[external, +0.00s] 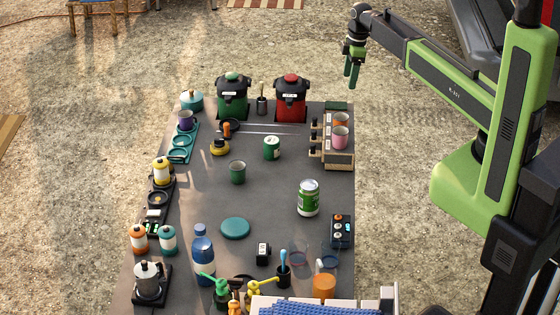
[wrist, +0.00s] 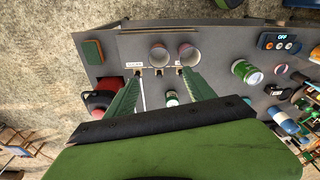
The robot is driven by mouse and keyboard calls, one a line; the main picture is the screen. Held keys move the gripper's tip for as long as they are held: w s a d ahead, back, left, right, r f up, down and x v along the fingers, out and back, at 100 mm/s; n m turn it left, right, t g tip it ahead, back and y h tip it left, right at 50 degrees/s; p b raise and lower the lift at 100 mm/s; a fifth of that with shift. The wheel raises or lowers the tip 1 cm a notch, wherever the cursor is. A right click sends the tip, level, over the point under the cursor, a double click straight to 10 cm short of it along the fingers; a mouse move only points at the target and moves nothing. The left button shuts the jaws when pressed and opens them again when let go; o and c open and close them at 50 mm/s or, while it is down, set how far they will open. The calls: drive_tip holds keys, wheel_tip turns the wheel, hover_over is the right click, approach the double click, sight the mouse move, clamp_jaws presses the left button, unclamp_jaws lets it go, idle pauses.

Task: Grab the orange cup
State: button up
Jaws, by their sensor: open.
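The orange cup (external: 341,119) stands on a small wooden rack (external: 340,160) at the right edge of the dark table, just behind a pink cup (external: 340,139). In the wrist view the orange cup (wrist: 159,56) is the left of two cups seen from above, and the pink cup (wrist: 187,54) is the right one. My gripper (external: 352,84) is open and empty, pointing down, high above and beyond the rack. In the wrist view its green fingers (wrist: 161,76) are apart, with the cups showing beyond the fingertips.
A red-lidded pot (external: 290,98) and a green pot (external: 233,98) stand at the table's back edge. A dark green block (external: 336,106) lies behind the cups. A green can (external: 308,198) stands in front of the rack. The table's centre has some clear room.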

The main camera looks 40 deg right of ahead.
drive_tip(key=b, duration=1.1)
hover_over(341, 117)
drive_tip(key=s+a, duration=0.1)
drive_tip(key=s, duration=0.2)
wheel_tip(341, 117, down, 12)
drive_tip(key=f+b, duration=0.1)
drive_tip(key=b, duration=0.1)
drive_tip(key=w+f+b, duration=0.1)
drive_tip(key=f+b, duration=0.3)
drive_tip(key=shift+w+a+f, duration=0.15)
drive_tip(key=shift+a+f, duration=0.05)
drive_tip(key=shift+a, duration=0.2)
drive_tip(key=shift+r, duration=0.2)
drive_tip(key=c, duration=1.1)
